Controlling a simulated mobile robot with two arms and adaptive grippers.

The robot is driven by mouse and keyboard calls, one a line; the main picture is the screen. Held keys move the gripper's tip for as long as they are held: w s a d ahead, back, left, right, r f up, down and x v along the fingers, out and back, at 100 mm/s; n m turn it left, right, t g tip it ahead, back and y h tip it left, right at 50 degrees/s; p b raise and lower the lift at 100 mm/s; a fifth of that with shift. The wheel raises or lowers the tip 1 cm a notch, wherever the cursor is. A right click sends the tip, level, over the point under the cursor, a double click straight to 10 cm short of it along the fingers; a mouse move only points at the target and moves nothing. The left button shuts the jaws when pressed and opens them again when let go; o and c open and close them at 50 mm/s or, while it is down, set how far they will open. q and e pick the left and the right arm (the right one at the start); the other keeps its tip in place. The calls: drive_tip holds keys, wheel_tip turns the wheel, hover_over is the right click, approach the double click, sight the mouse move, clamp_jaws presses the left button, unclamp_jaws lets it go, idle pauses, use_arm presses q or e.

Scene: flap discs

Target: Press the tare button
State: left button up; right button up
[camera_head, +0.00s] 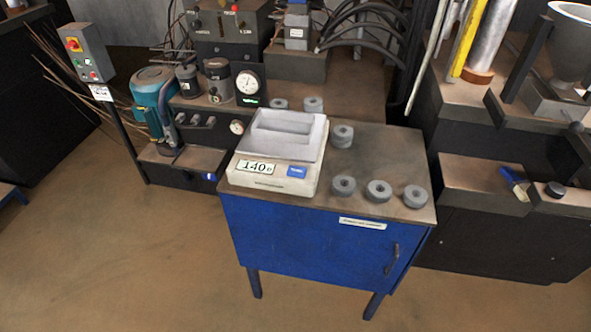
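A white weighing scale (275,183) stands on the left part of a blue cabinet's top. Its display (255,167) appears to read 140 and a unit. A blue button (297,171), which looks like the tare button, sits on the scale's front right of the display; its lettering is too small to read. A grey tray (304,146) rests on the scale's pan, and it looks empty. Neither of my grippers shows in the head view.
Several grey flap discs (378,191) lie on the cabinet top (385,160), right of and behind the scale. The blue cabinet (300,235) has a handle at right. Machinery with gauges (248,83) stands behind left. A control post (87,55) stands far left. The front floor is clear.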

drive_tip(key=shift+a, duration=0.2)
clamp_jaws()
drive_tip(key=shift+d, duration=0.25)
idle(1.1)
